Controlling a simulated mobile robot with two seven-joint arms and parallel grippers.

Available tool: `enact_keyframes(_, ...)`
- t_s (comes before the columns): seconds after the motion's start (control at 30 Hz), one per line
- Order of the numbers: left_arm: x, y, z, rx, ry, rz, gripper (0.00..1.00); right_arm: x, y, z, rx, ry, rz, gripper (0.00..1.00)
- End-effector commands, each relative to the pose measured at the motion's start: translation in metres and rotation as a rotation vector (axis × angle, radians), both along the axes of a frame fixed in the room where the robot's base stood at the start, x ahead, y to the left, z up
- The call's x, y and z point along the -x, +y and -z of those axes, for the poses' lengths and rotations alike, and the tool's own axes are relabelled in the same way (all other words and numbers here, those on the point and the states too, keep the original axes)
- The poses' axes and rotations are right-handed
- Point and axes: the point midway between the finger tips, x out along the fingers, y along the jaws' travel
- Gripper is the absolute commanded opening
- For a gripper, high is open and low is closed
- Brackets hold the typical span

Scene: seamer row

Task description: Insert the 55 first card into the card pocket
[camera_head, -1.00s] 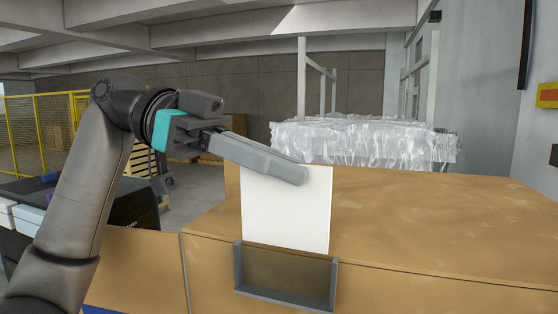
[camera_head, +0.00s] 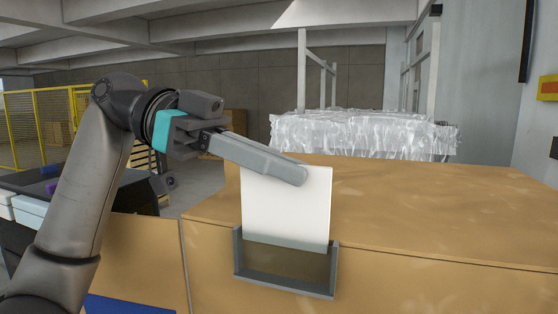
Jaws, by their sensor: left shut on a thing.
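My left gripper (camera_head: 300,176) is shut on the upper part of a plain white card (camera_head: 286,212). Its finger lies across the card's top right area, and the far finger is hidden. The card hangs nearly upright. The grey card pocket (camera_head: 285,285) is an open-topped frame on the front face of a brown box. The card's lower edge overlaps the top of the pocket, between its two side walls. Brown surface shows inside the pocket below the card. I cannot tell whether the edge is inside the pocket or just in front of it. My right gripper is not in view.
The brown box (camera_head: 430,215) fills the lower right, with a flat, clear top. A wrapped clear stack (camera_head: 360,136) stands behind it. A yellow fence (camera_head: 30,130) is at the far left. A blue patch (camera_head: 125,305) shows at the bottom left.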

Motion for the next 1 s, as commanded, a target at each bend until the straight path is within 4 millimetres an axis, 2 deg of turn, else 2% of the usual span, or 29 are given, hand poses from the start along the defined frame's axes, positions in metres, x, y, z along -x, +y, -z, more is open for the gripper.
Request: enact_keyframes(1.0, 0.0, 0.0, 0.026, 0.0, 0.0, 0.0, 0.0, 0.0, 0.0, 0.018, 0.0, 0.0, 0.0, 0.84)
